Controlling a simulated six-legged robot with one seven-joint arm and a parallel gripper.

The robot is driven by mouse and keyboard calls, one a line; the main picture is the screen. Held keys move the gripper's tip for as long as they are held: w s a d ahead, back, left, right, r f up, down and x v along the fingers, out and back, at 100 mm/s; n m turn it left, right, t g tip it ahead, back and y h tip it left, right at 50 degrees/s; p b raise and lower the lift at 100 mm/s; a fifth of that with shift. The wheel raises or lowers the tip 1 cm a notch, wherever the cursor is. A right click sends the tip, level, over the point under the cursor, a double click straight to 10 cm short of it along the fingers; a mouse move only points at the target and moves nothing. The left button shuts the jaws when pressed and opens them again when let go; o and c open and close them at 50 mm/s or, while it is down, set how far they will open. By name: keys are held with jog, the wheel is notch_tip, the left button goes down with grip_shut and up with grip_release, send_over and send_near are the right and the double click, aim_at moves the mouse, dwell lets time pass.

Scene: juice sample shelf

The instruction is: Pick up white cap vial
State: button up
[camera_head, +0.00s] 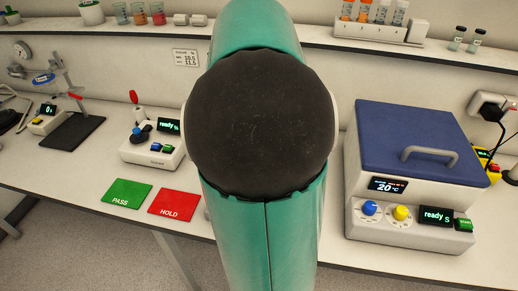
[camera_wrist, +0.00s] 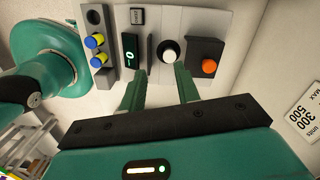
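In the wrist view, my gripper (camera_wrist: 159,72) is open, with its two green fingers apart and nothing seen between them. Just beyond the fingertips is a round white top (camera_wrist: 168,56) in a dark ring on a pale device panel. I cannot tell whether it is a vial's white cap or a knob. In the head view, several small vials (camera_head: 399,12) stand in a white rack on the upper shelf, partly cut off by the frame's top edge. Their cap colours are hard to tell. My gripper is not visible in the head view; my arm blocks the middle.
In the head view, a blue-lidded machine (camera_head: 415,135) stands right. Green PASS (camera_head: 127,192) and red HOLD (camera_head: 174,204) mats lie left. Two small vials (camera_head: 476,40) stand on the shelf.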

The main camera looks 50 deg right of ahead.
jog(key=d+f+m, duration=0.1)
jog(key=f, duration=0.1)
jog(key=d+f+m, duration=0.1)
jog(key=f, duration=0.1)
jog(key=s+f, duration=0.1)
jog(key=f, duration=0.1)
jog(key=shift+d+f+m+g+h, duration=0.3)
jog(key=shift+d+f+m, duration=0.1)
jog(key=shift+a+f, duration=0.15)
jog(key=shift+f, duration=2.5)
grip_shut()
